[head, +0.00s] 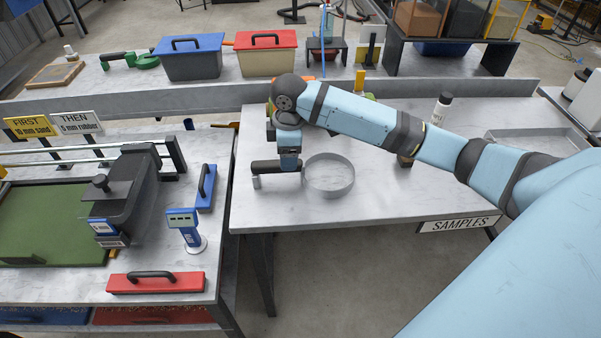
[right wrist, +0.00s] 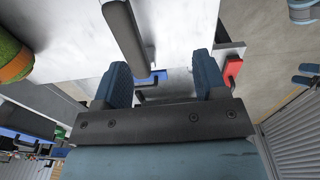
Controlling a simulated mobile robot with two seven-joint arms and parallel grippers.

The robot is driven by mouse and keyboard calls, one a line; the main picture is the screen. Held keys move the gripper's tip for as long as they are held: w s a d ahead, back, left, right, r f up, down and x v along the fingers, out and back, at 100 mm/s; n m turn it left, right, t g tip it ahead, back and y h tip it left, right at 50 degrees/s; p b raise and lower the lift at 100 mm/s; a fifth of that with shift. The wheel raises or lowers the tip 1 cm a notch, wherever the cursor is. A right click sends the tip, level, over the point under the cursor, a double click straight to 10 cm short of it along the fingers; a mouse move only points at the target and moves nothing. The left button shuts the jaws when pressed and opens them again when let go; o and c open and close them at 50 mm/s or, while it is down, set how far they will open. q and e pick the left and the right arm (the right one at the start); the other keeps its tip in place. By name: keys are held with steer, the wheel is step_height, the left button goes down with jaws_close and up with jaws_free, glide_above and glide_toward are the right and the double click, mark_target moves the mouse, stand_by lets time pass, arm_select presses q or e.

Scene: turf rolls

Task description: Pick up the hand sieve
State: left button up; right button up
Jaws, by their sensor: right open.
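The hand sieve (head: 329,187) is a round grey metal ring lying on the pale samples table in the head view. Its dark handle (head: 263,167) points left from the ring. My right gripper (head: 289,168) is over the handle, close to the ring. In the right wrist view the dark handle (right wrist: 124,35) shows just ahead of and between the two blue fingers of my right gripper (right wrist: 162,84), which are apart. I cannot tell whether the fingers straddle it. Dark blue parts at the right edge there look like my left gripper (right wrist: 303,75), cut off.
A white-capped bottle (head: 441,108) and a shallow metal tray (head: 530,141) stand right on the samples table. A SAMPLES sign (head: 460,224) hangs at its front edge. The left bench holds a blue gauge (head: 184,222) and a red float (head: 155,283). The table front is clear.

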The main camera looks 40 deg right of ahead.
steer(key=w+d+r, duration=0.3)
steer(key=d+r, duration=0.2)
step_height(320, 180, down, 8)
steer(key=shift+d+f, duration=0.15)
steer(key=shift+f, duration=0.1)
steer(key=shift+a+f, duration=0.2)
steer(key=shift+f, duration=2.55)
steer(key=shift+c, duration=0.2)
steer(key=c, duration=1.1)
jaws_close()
steer(key=shift+r, duration=0.15)
